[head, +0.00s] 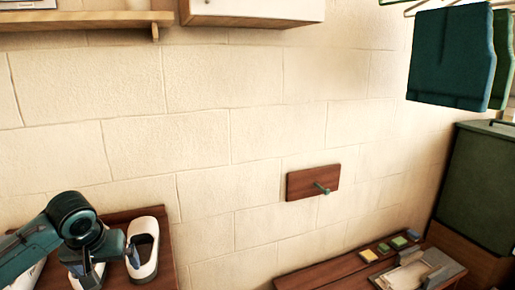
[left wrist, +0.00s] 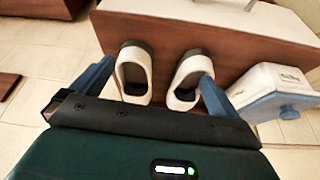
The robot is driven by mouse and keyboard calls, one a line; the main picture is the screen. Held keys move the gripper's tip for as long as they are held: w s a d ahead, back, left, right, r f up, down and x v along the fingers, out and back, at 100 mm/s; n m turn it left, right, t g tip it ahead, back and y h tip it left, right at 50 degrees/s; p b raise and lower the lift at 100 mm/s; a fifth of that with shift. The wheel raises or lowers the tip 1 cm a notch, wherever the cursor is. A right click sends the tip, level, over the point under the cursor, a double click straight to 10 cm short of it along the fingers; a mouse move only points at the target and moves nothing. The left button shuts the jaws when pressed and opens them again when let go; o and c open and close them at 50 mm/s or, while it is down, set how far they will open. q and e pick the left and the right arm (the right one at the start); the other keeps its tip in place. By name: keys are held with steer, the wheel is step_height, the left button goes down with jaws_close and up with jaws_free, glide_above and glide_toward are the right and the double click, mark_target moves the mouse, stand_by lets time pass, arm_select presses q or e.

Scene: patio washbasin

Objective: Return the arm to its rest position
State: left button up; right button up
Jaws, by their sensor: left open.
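My left arm comes in from the lower left of the head view, with its gripper (head: 105,250) over a brown wooden surface (head: 122,215). A white shoe (head: 148,240) with a dark inside stands on that surface, just right of the gripper; another pale shoe is partly hidden behind the gripper. In the left wrist view the gripper (left wrist: 156,78) has its two blue fingers spread apart. Two white shoes, a left one (left wrist: 133,72) and a right one (left wrist: 188,80), show between and beyond the fingers. No object is held. My right gripper is out of view.
A white and blue box (left wrist: 272,90) lies right of the fingers in the wrist view. A wall peg board (head: 300,184), a lower wooden counter (head: 325,275), a green cabinet (head: 480,185) and hanging teal cloths (head: 450,55) are to the right. A shelf (head: 80,20) is above.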

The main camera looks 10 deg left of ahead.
arm_select(q)
steer(key=s+d+f+m+h, duration=0.2)
steer(key=s+d+f+m, duration=0.45)
steer(key=d+f, duration=0.7)
steer(key=s+d+f, duration=0.1)
steer(key=s+d, duration=0.1)
steer(key=s, duration=0.6)
steer(key=s+d+f, duration=0.1)
steer(key=s+d, duration=0.1)
steer(key=s, duration=0.5)
steer(key=w+d+f+t+h, duration=0.1)
steer(key=w+d+f+t, duration=0.1)
steer(key=f, duration=0.3)
steer(key=w+d+f+t+h, duration=0.1)
steer(key=w+d+f+t, duration=0.2)
steer(key=f, duration=0.2)
steer(key=shift+w+m+t+h, duration=0.15)
steer(key=shift+m+t+h, duration=0.15)
steer(key=shift+m+t, duration=0.1)
steer(key=shift+d+f, duration=0.1)
